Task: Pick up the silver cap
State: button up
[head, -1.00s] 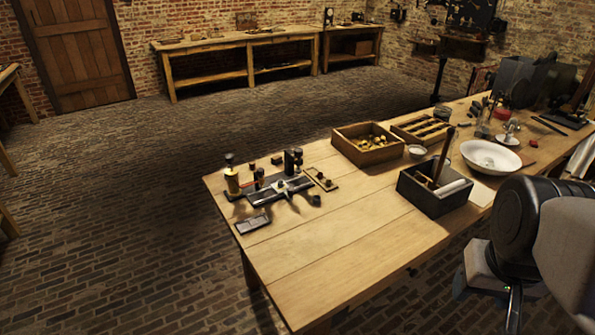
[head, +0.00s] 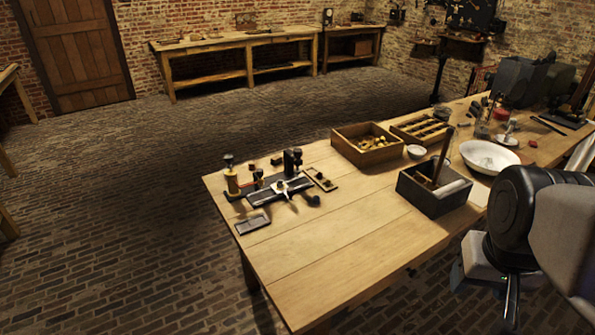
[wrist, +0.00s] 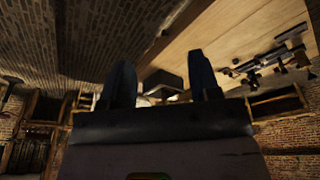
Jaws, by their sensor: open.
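My gripper (wrist: 160,60) shows in the wrist view as two dark fingers set wide apart with nothing held between them. I cannot single out a silver cap with certainty. A yellow jar (head: 232,183) with a dark grey top (head: 229,161) stands at the left end of the bench group in the head view. A silvery cross-shaped piece (head: 287,187) lies on a dark base beside it. The same group shows small and dark at the right of the wrist view (wrist: 265,65). My gripper is well away from these; its fingers are not clear in the head view.
The wooden table (head: 330,245) has a clear front half. A dark box (head: 433,200) with a roll and an upright handle stands nearest my arm. Behind it are a wooden crate (head: 366,158) of small brass-coloured parts, a slotted tray (head: 422,129) and a white bowl (head: 490,157).

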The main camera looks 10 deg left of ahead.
jog(key=w+a+r+n, duration=0.1)
jog(key=w+a+r, duration=0.15)
jog(key=w, duration=0.65)
jog(key=w+a+r+n, duration=0.15)
jog(key=w+a, duration=0.25)
jog(key=w, duration=0.5)
jog(key=n+g, duration=0.3)
jog(key=n, duration=0.6)
send_over(280, 184)
jog(key=f, duration=1.7)
jog(key=w+d+f, duration=0.1)
jog(key=f, duration=0.8)
jog(key=shift+w+a+f, duration=0.1)
jog(key=shift+a+f, duration=0.45)
jog(key=shift+f, duration=1.25)
jog(key=shift+f, duration=0.1)
jog(key=shift+f, duration=2.5)
